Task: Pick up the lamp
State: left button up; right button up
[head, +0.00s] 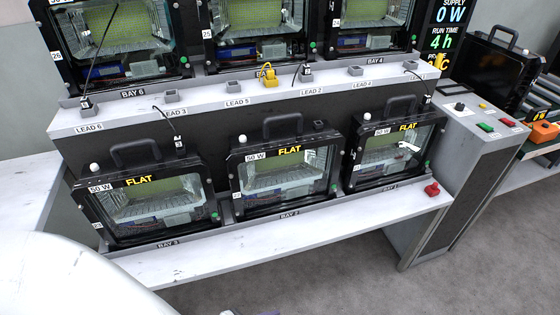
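Several black-framed floodlight lamps with top handles stand in two rows; the frames do not show which one is meant. In the lower row, the Bay 3 lamp (152,205) is at left, the Bay 2 lamp (287,176) in the middle and the Bay 1 lamp (392,153) at right. Each has a "50 W" label and a yellow "FLAT" sign. The upper lamps (115,30) are cut off by the top edge. Neither of my grippers is in view.
A ledge (215,110) with lead sockets and a yellow plug (269,77) runs between the rows. A red knob-like piece (432,189) sits at the lower shelf's right end. A control console (480,120) stands at right. The lower shelf's front strip (300,222) is clear.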

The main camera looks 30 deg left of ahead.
aim_at(275, 170)
jog(key=u, duration=0.6)
jog(key=i, duration=0.6)
jog(key=u, duration=0.6)
jog(key=k, duration=1.3)
jog(key=u, duration=0.7)
jog(key=i, duration=1.7)
jog(key=z, duration=0.85)
